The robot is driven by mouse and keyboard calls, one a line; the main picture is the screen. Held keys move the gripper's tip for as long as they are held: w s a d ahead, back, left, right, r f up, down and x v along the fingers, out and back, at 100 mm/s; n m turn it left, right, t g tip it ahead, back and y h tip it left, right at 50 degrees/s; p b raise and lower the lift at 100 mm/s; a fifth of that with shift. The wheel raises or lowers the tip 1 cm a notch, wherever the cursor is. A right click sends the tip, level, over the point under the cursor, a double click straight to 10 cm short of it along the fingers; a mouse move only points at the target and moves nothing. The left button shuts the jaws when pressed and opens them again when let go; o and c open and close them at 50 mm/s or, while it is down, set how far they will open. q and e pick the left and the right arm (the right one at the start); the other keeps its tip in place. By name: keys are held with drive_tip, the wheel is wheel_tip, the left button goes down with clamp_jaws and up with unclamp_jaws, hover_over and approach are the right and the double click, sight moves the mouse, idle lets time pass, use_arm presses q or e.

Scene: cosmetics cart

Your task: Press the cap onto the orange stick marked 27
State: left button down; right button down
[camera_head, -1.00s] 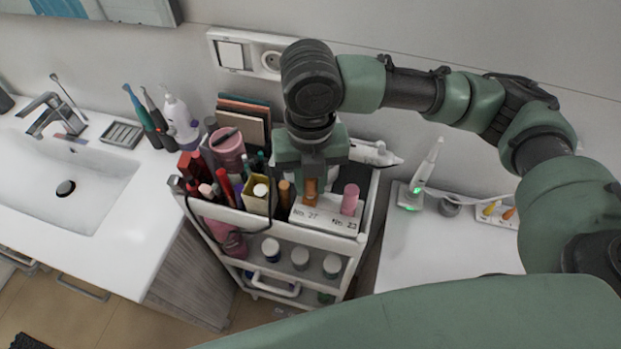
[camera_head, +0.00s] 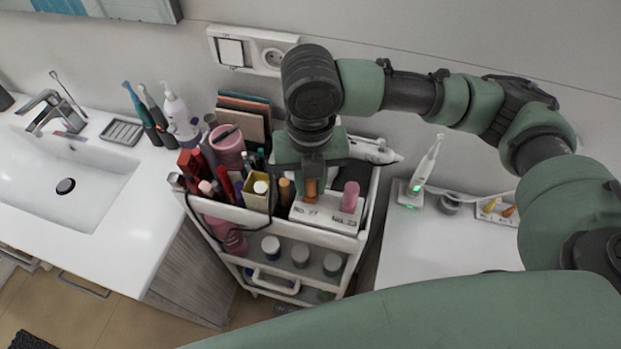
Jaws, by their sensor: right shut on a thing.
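The orange stick (camera_head: 310,189) stands upright in the white holder (camera_head: 326,217) at the "No. 27" mark, on the cart's top tier. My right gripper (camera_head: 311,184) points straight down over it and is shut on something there. The gripper body hides the upper part, so I cannot tell the cap from the stick or whether they are fully together. A pink stick (camera_head: 350,196) stands at the "No. 23" mark, right of the gripper and apart from it. My left gripper is not in view.
The cart's top tier (camera_head: 362,232) is crowded left of the holder with a yellow box (camera_head: 256,193), red tubes and a pink cup (camera_head: 228,142). A white appliance (camera_head: 372,151) lies behind the gripper. The right counter (camera_head: 440,250) is mostly clear.

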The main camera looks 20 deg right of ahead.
idle(0.3)
drive_tip(key=c, duration=0.7)
unclamp_jaws()
drive_tip(key=shift+o, duration=0.2)
drive_tip(key=shift+s+d, duration=0.1)
drive_tip(key=shift+d, duration=0.05)
